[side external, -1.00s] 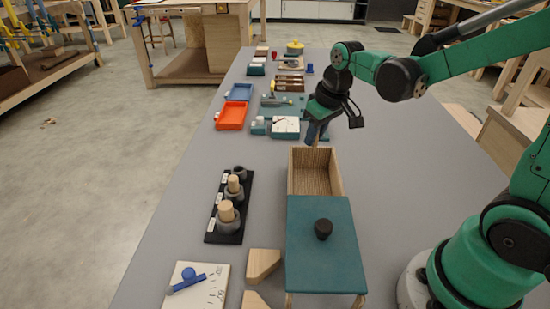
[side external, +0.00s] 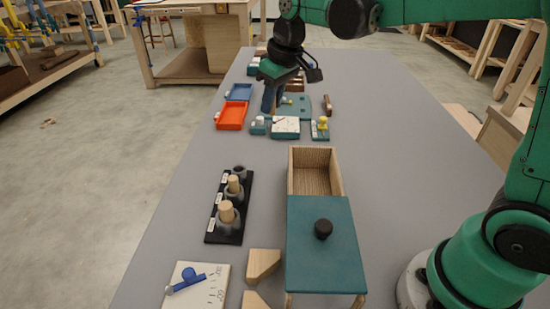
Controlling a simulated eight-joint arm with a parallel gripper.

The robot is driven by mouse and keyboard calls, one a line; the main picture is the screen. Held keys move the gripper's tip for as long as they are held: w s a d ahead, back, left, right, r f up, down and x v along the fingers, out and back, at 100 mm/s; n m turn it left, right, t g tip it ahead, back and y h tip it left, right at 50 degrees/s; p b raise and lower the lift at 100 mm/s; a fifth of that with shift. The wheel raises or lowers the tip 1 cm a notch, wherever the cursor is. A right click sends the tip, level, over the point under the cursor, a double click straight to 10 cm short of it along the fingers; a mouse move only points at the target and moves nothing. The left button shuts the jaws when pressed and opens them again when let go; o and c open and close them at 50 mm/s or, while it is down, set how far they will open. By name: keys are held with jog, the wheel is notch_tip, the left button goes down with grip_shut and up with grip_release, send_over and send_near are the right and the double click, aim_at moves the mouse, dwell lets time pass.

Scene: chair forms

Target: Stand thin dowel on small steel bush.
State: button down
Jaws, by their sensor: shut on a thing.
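A black rack (side external: 211,236) holds three grey bushes in a row. The near bush (side external: 229,225) and the middle bush (side external: 234,194) each have a pale wooden dowel standing in them. The small steel bush (side external: 239,170) at the far end looks the smallest and has no dowel on it. My gripper (side external: 268,108) is raised beyond the rack and to its right, over the far part of the table. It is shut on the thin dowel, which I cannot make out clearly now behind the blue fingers.
A wooden box (side external: 338,168) with a teal sliding lid (side external: 325,265) and black knob stands open right of the rack. An orange tray (side external: 231,116), a blue tray (side external: 238,92) and a white dial block (side external: 285,128) lie beyond. Wood blocks (side external: 262,263) lie in front. Table between rack and trays is clear.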

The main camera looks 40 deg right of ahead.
jog(key=n, duration=0.2)
send_over(235, 169)
jog(key=s, duration=0.1)
notch_tip(235, 169, down, 6)
jog(key=shift+y, duration=0.3)
jog(key=shift+d+f, duration=0.15)
jog(key=shift+f, duration=2.5)
jog(key=shift+f, duration=0.6)
jog(key=shift+r, duration=0.65)
jog(key=shift+f, duration=0.65)
jog(key=shift+r, duration=0.65)
jog(key=shift+f, duration=0.45)
dwell(1.1)
